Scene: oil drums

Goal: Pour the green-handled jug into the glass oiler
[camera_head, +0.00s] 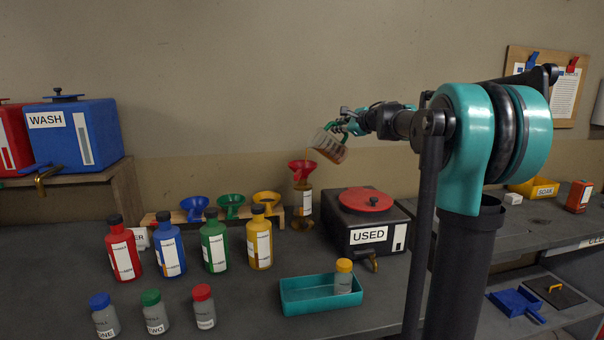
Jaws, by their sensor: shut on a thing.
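My gripper (350,124) is shut on the green-handled jug (329,146). The jug is clear with amber liquid inside and is tilted to the left, in the air. A thin amber stream seems to fall from its lip toward a red funnel (302,168). The funnel sits on top of the glass oiler (302,200), which has a white label and a dark base and stands on the bench. The jug's lip is above and slightly right of the funnel, apart from it. The level inside the oiler is hard to tell.
A black box labelled USED (362,222) with a red lid stands right of the oiler. Blue, green and yellow funnels sit in a wooden rack (162,219) to the left. Several coloured bottles (214,245) and a teal tray (301,300) stand in front.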

